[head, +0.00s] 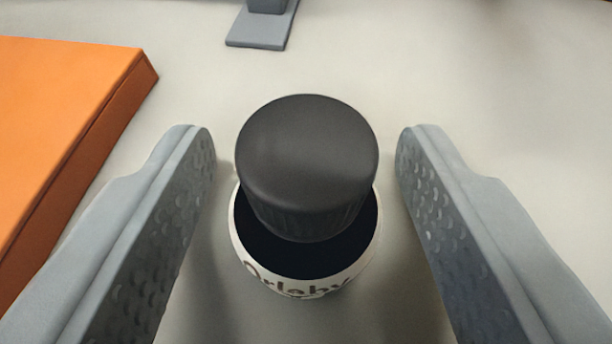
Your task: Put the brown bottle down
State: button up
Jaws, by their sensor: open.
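A bottle with a dark grey cap (306,160) and a white label with brown lettering (300,285) stands upright on the pale surface, seen from above. Its body (345,245) under the cap looks nearly black rather than brown. My gripper (306,140) is open, with one grey finger on each side of the bottle. A gap shows between each finger and the cap. The bottle's lower part is hidden beneath the cap and label.
An orange box or block (60,130) lies to the left, close to my left finger. A grey post with a flat foot (260,28) stands at the top. The pale surface (480,80) to the right is clear.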

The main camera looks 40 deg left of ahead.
jog(key=v, duration=1.2)
jog(key=shift+s, duration=0.1)
